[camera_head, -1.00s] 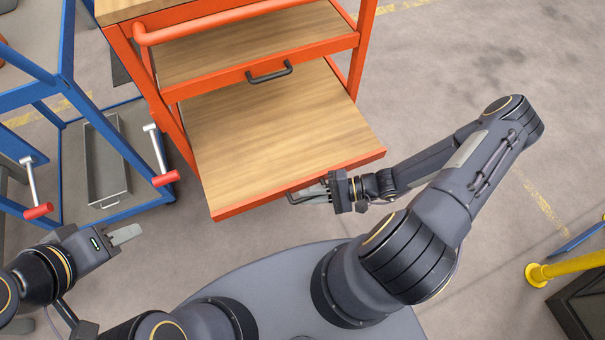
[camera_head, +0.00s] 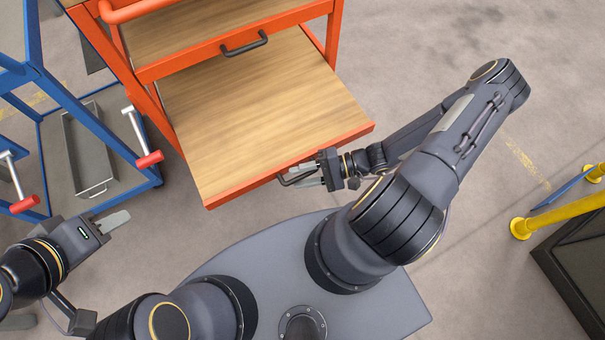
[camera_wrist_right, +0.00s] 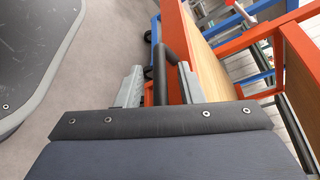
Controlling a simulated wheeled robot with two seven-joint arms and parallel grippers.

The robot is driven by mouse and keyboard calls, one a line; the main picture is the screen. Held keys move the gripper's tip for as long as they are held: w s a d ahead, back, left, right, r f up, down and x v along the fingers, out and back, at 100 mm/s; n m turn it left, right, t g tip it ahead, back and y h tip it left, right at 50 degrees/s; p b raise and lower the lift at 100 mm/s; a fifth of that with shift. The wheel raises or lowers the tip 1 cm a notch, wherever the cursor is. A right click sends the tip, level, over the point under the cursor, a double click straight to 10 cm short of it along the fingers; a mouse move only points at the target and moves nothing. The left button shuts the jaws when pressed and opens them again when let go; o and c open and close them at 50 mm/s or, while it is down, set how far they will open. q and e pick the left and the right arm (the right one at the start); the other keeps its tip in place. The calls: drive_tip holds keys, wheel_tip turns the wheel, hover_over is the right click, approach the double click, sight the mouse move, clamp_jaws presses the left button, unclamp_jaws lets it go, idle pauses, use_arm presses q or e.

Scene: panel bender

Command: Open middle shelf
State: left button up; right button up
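The orange cart has a wooden shelf (camera_head: 262,115) pulled far out toward me, below another shelf (camera_head: 215,25) with a black handle (camera_head: 244,43). Whether the pulled-out one is the middle shelf I cannot tell, as the lower part of the cart is hidden. My right gripper (camera_head: 309,174) is at the black handle (camera_head: 290,180) on its orange front edge. In the right wrist view the handle (camera_wrist_right: 167,45) passes between the spread fingers (camera_wrist_right: 159,85), with gaps visible. My left gripper (camera_head: 112,221) is away from the cart, over the floor, with its fingers overlapping in view.
A blue rack (camera_head: 90,125) with red-tipped levers (camera_head: 149,159) and a grey tray (camera_head: 88,150) stands left of the cart. A yellow post (camera_head: 565,213) and a dark box (camera_head: 580,270) stand at right. The floor right of the cart is clear.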

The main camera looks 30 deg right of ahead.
drive_tip(key=shift+d, duration=0.1)
drive_tip(key=p+v, duration=0.1)
drive_tip(key=v, duration=0.6)
drive_tip(key=shift+d, duration=0.25)
drive_tip(key=shift+s+r, duration=0.1)
